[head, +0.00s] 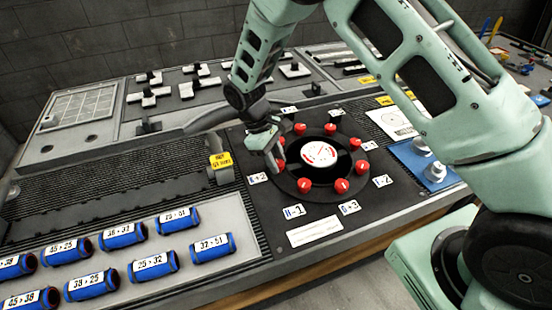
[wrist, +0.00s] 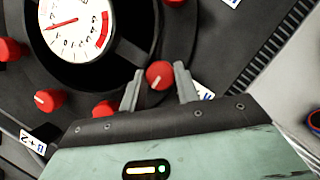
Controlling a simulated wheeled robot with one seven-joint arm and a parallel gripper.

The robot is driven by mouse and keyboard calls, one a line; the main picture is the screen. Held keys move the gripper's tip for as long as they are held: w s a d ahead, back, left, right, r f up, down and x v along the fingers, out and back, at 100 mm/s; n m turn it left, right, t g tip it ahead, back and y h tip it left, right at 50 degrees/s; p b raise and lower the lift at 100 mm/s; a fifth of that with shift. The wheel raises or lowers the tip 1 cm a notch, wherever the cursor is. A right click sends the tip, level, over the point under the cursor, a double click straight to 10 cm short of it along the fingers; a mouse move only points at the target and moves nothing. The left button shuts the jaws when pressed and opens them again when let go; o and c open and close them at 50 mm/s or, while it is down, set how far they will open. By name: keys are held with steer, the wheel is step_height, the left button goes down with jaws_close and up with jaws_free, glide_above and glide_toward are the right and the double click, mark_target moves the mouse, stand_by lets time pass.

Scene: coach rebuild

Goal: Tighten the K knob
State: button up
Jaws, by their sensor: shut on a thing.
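A round black plate (head: 352,160) carries a ring of several red knobs around a white dial (head: 320,153). Small white labels sit outside the ring. My gripper (head: 274,160) reaches down from above to the left side of the ring. In the wrist view its two fingers (wrist: 158,88) stand on either side of one red knob (wrist: 159,73), shut on it. A white line shows on the knob's top. The label beside this knob (wrist: 205,92) is partly hidden by a finger, so I cannot read whether it says K.
Neighbouring red knobs (wrist: 48,100) sit close along the ring. Blue labelled cylinders (head: 211,247) lie in a tray (head: 225,270) at front left. A yellow tag (head: 221,160) stands left of the plate. A blue block (head: 420,160) with silver knobs is at right.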

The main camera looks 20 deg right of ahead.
steer(key=o, duration=0.9)
steer(key=shift+o, duration=0.2)
steer(key=b+v, duration=0.2)
steer(key=v, duration=1.5)
steer(key=shift+r, duration=0.15)
steer(key=shift+w+a, duration=0.1)
steer(key=shift+a, duration=0.05)
